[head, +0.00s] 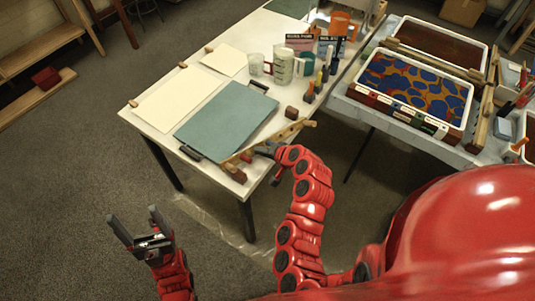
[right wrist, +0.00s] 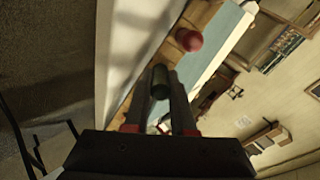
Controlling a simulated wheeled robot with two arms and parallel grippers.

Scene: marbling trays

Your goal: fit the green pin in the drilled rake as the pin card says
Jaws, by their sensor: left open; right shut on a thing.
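The drilled rake (head: 290,132), a long pale wooden bar, lies along the near edge of the white table. In the right wrist view, the wooden bar (right wrist: 197,16) runs diagonally behind the fingers, with a red round-ended pin (right wrist: 189,40) on it. My right gripper (head: 257,152) is at the rake's left part, shut on the dark green pin (right wrist: 160,80), held between the fingertips. I cannot tell whether the pin's far end is in a hole. My left gripper (head: 138,222) is open and empty over the floor. Two upright cards (head: 331,47) stand at the table's back; their text is too small.
A blue-green sheet (head: 226,118) and cream sheets (head: 178,97) lie on the white table. White jugs (head: 284,66) and small bottles (head: 318,82) stand behind the rake. A marbling tray (head: 465,112) with blue and orange pattern is on the right table.

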